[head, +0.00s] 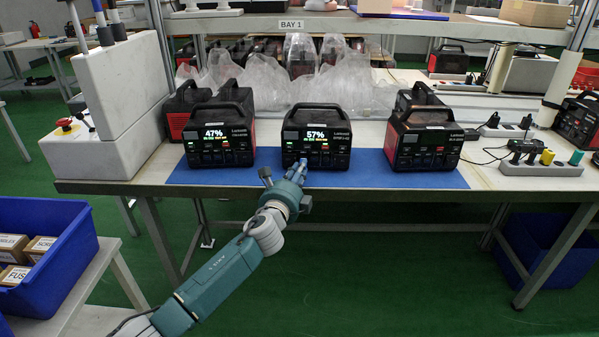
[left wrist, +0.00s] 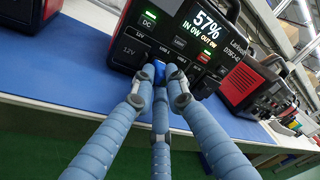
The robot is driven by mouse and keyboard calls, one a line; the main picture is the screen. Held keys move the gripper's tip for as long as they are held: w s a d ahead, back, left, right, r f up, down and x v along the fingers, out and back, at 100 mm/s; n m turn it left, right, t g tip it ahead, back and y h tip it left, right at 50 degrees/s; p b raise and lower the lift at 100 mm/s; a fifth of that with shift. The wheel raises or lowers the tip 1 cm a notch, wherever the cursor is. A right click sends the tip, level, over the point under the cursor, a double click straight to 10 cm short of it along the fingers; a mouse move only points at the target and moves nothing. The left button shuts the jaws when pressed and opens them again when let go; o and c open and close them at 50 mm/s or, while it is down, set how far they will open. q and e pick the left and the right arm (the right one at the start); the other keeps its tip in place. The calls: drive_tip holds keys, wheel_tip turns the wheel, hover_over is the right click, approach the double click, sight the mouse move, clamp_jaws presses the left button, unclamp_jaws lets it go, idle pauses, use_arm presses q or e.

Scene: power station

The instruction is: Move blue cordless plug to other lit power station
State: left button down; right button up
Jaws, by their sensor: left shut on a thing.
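The middle power station (head: 316,120) stands on the blue mat with its screen lit at 57%; it fills the top of the left wrist view (left wrist: 192,45). The left power station (head: 216,117) is lit at 47%. The right power station (head: 425,117) is turned aside; small lights show on its front, its screen reading unclear. My left gripper (head: 301,166) is at the middle station's front. In the left wrist view its fingers (left wrist: 160,85) are closed around the blue plug (left wrist: 158,69), at the lower socket row. Whether the plug is seated is hidden. My right gripper is not in view.
The blue mat (head: 360,177) is clear in front of the stations. A white box with a red button (head: 120,110) stands at left. Power strips (head: 541,168) with plugs lie at right. Clear plastic bags (head: 262,82) lie behind. A blue crate (head: 62,250) is at lower left.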

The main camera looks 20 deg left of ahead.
use_arm(q)
drive_tip(key=shift+w, duration=0.2)
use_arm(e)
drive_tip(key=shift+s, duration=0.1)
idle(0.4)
use_arm(q)
drive_tip(key=c, duration=1.7)
unclamp_jaws()
drive_tip(key=shift+o, duration=0.2)
drive_tip(key=shift+s, duration=0.1)
drive_tip(key=s, duration=0.7)
drive_tip(key=shift+s, duration=0.4)
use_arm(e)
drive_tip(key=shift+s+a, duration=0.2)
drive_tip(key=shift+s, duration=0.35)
use_arm(q)
drive_tip(key=shift+r, duration=0.1)
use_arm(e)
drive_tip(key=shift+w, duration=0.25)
